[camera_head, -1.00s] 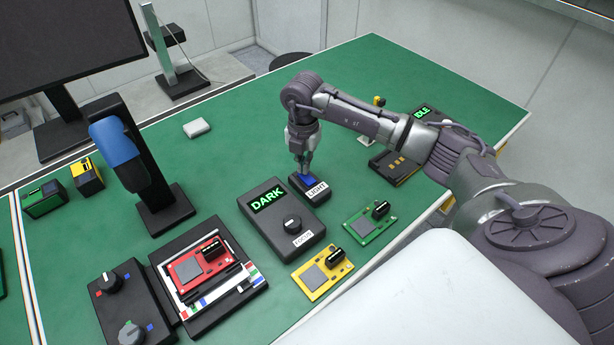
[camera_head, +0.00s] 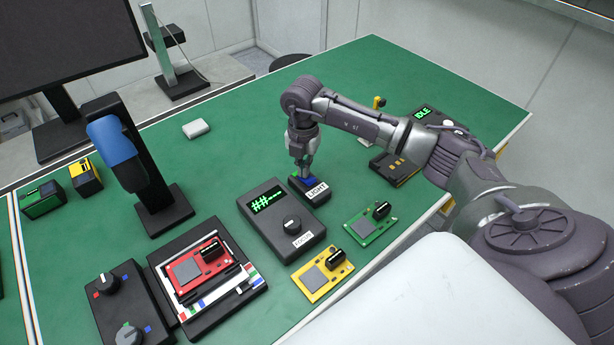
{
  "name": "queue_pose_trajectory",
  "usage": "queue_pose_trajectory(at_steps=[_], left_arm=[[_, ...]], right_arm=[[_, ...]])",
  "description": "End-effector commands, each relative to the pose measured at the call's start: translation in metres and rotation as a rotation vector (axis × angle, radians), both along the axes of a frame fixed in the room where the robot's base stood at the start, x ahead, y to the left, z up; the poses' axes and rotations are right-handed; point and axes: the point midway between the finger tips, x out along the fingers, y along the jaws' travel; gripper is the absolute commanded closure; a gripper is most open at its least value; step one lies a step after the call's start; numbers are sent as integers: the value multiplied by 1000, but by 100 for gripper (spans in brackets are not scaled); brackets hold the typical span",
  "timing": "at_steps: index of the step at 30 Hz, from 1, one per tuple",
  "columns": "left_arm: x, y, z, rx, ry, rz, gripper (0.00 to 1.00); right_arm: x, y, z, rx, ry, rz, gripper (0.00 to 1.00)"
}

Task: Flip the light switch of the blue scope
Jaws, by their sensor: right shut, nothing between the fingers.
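The light switch box (camera_head: 318,189) is a small black box labelled LIGHT with a blue rocker on top. My right gripper (camera_head: 305,176) points down with its fingers shut and its tips at the blue rocker, which they partly hide. The blue scope (camera_head: 118,148) stands at the left on a black stand. The black focus box (camera_head: 280,217) has a knob, a FOCUS label and a green display showing hash marks and dashes. My left gripper is not in view.
A red board (camera_head: 200,268) lies on a black stage below the scope. A yellow board (camera_head: 322,274) and a green board (camera_head: 370,222) lie near the front edge. A black knob box (camera_head: 122,305) is at front left. The table's back middle is mostly clear.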

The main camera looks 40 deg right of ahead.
Motion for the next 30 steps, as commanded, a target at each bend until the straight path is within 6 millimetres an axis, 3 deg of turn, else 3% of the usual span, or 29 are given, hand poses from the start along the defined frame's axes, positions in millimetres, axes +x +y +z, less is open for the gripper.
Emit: queue_pose_trajectory(at_steps=[24, 30], left_arm=[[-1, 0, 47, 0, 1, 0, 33], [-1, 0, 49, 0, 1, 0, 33]], right_arm=[[0, 0, 65, -1, -1, 0, 100], [0, 0, 70, -1, 1, 0, 100]])
